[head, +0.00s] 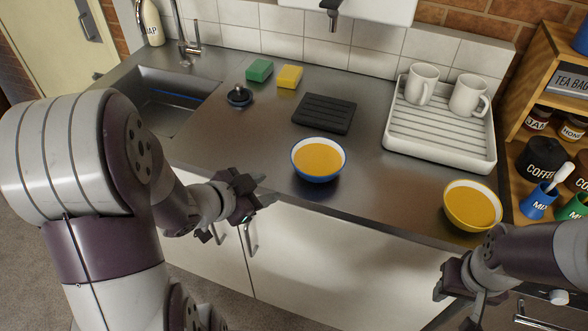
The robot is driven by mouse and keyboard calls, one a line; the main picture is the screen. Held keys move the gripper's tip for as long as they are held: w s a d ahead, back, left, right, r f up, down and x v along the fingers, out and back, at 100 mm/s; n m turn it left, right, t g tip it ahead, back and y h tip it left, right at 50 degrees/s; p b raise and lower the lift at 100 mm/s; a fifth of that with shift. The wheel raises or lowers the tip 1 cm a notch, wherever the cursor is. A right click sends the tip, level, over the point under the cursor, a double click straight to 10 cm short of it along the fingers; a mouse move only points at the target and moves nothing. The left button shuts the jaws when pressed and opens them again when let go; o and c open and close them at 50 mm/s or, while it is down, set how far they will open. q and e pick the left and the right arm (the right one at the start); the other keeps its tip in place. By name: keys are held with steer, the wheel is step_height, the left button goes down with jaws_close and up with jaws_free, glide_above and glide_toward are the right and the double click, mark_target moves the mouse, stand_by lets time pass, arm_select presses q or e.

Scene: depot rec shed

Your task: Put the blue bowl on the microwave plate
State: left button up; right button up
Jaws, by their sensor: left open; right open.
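The blue bowl (318,178), blue outside with an orange-yellow filling, stands upright on the steel counter near its front edge. My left gripper (262,192) is open and empty, left of the bowl and apart from it, by the counter's front edge. My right gripper (446,282) is open and empty, in front of the counter at the lower right, below a yellow bowl (466,220) with a similar filling. No microwave or microwave plate shows in this view.
A black ribbed mat (324,115) lies behind the blue bowl. A white drying rack (440,142) with two mugs stands back right. Sponges (259,71), a dark sink plug (239,96) and the sink (160,95) are left. Shelves (545,60) with jars stand far right.

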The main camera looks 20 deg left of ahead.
mark_target(331, 176)
arm_select(q)
steer(key=d+r+m+h, duration=0.2)
steer(key=d+r+h, duration=0.1)
steer(key=d+r, duration=0.15)
steer(key=shift+t, duration=0.3)
steer(key=x, duration=0.2)
steer(key=b+x, duration=0.1)
steer(key=x, duration=0.3)
steer(key=shift+d+f+b, duration=0.3)
steer(key=shift+d, duration=0.2)
steer(key=x, duration=0.5)
steer(key=shift+s+d+r+b, duration=0.1)
steer(key=shift+d+r+b, duration=0.05)
steer(key=shift+d+b, duration=0.2)
steer(key=shift+w+d, duration=0.1)
steer(key=shift+w, duration=0.25)
steer(key=shift+s, duration=0.1)
steer(key=c, duration=0.3)
jaws_close()
arm_select(e)
steer(key=shift+s+d+f, duration=0.15)
steer(key=shift+d+f, duration=0.05)
steer(key=shift+f, duration=0.25)
steer(key=shift+s+d+f, duration=0.1)
steer(key=shift+d+f, duration=0.1)
steer(key=shift+f, duration=0.25)
